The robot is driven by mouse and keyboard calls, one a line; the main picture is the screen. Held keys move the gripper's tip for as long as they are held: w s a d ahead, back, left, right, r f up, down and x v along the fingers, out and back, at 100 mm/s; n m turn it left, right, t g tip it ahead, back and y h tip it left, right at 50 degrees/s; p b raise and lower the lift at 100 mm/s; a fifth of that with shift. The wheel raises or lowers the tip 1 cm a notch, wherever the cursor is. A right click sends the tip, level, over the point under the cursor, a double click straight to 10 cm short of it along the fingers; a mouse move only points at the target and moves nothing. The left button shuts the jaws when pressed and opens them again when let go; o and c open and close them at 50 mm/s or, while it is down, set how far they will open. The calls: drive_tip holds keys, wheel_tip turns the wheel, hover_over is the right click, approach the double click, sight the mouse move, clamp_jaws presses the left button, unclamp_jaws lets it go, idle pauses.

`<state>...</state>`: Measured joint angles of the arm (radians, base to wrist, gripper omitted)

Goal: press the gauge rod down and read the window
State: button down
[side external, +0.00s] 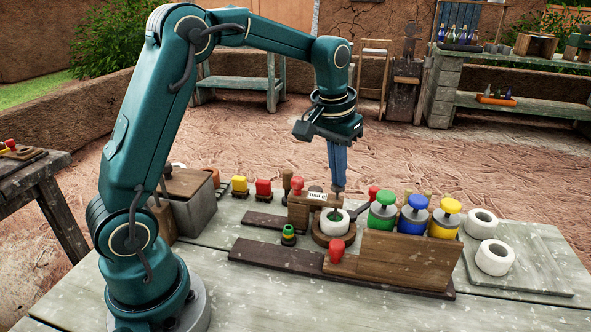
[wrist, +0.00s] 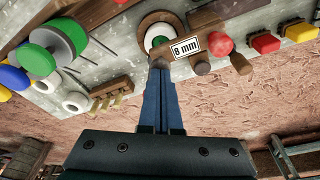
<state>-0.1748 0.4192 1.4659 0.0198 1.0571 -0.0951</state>
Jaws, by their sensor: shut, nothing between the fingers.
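The gauge (side external: 301,212) is a wooden block with a red knob (side external: 297,183) and a small white window (side external: 318,195). Beside the block, a white ring (side external: 335,226) with a green centre sits on a round wooden base (side external: 322,239); the ring (wrist: 149,40) also shows in the wrist view. My gripper (side external: 338,188) points down, shut and empty, over the ring. Its tips (wrist: 161,63) appear at a brown piece beside the window, probably the rod's top; I cannot tell whether they touch. The rod is mostly hidden.
Green, blue and yellow-topped jars (side external: 415,212) stand behind a wooden block (side external: 405,262) at the right. White rings (side external: 495,258) lie on a slab farther right. Red and yellow stamps (side external: 263,188) stand at the back left. A green-banded piece (side external: 288,236) stands in front.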

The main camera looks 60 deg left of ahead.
drive_tip(key=w+v, duration=0.1)
drive_tip(key=v, duration=0.6)
drive_tip(key=shift+w+a, duration=0.2)
drive_tip(key=shift+w, duration=0.05)
idle(0.4)
drive_tip(key=shift+r, duration=0.15)
drive_tip(key=s+d+r+m+t, duration=0.15)
drive_tip(key=s+d+r, duration=0.35)
drive_tip(key=s, duration=0.5)
drive_tip(key=s+d+f+m+t, duration=0.1)
drive_tip(key=s+f, duration=0.8)
drive_tip(key=shift+d+t+h, duration=0.25)
drive_tip(key=shift+t+h, duration=0.05)
drive_tip(key=shift+t, duration=0.05)
